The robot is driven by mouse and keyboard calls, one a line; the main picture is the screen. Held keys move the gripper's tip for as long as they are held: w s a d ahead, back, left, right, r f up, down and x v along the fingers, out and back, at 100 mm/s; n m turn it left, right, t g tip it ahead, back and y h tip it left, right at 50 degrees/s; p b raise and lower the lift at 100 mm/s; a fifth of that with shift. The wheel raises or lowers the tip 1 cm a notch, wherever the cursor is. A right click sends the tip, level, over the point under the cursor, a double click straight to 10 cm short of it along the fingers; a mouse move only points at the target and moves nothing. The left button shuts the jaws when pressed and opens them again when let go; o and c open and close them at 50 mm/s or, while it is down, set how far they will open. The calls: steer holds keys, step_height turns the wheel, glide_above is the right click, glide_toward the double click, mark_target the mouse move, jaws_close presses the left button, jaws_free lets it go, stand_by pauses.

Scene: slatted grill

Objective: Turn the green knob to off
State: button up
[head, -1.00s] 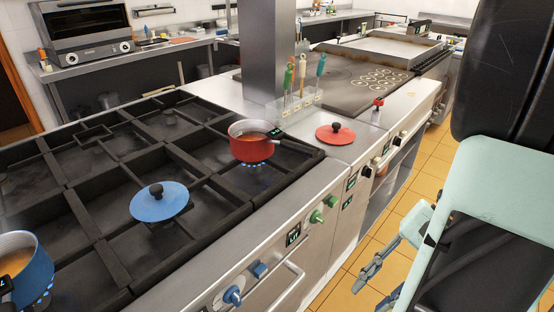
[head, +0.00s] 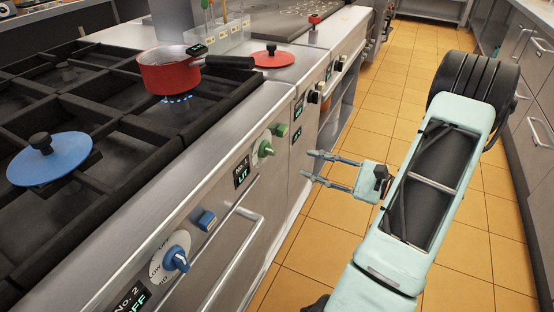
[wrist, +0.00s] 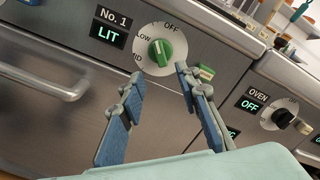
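The green knob (head: 265,148) sits on a white dial on the stove's front panel. In the wrist view the green knob (wrist: 160,53) has a pale mark pointing roughly upward; the dial reads OFF, LOW and MID. The No. 1 display (wrist: 108,27) beside it reads LIT. My gripper (head: 308,165) is in front of the panel, right of the knob in the head view. In the wrist view my gripper (wrist: 159,75) is open, its blue-padded fingers spread below the knob, with nothing between them. It appears apart from the knob.
A green button (wrist: 206,73) is right of the knob. A red pot (head: 168,72) stands over a blue flame, its black handle pointing right. A blue knob (head: 176,258), an oven knob (wrist: 283,118) and door handles (head: 235,262) line the front. The tiled aisle (head: 340,240) is free.

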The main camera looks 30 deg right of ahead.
mark_target(274, 152)
steer(key=b+x, duration=0.1)
steer(key=x, duration=0.9)
steer(key=shift+w+a, duration=0.25)
steer(key=shift+c, duration=0.4)
jaws_close()
